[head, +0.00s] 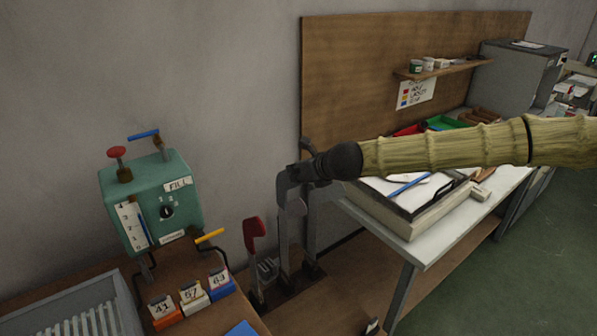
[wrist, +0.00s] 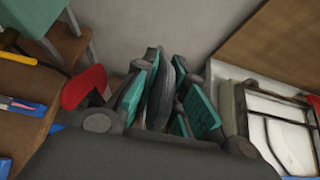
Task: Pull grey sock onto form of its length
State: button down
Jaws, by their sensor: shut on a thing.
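My gripper (head: 300,174) is at the upper end of the upright grey forms. In the wrist view, its teal pads (wrist: 168,98) are closed around a dark grey ribbed piece, which looks like the grey sock (wrist: 160,85). A pale grey foot-shaped form (head: 290,207) stands just below the gripper, with another grey upright (head: 311,225) beside it on the right. A form with a red top (head: 254,234) stands to the left; its red part shows in the wrist view (wrist: 83,88). How far the sock covers a form is hidden by the gripper.
A teal FILL box (head: 150,205) with levers stands left. Orange, white and blue numbered blocks (head: 193,294) sit before it. On the right, a table carries a framed tray (head: 410,225); my arm passes over it. A wooden board (head: 340,70) backs the table.

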aim_at(299, 205)
jog(key=shift+f+b, duration=4.75)
jog(key=shift+f, duration=1.4)
dwell(0.3)
jog(key=c, duration=1.4)
grip_release()
jog(key=shift+r, duration=0.1)
jog(key=v, duration=1.2)
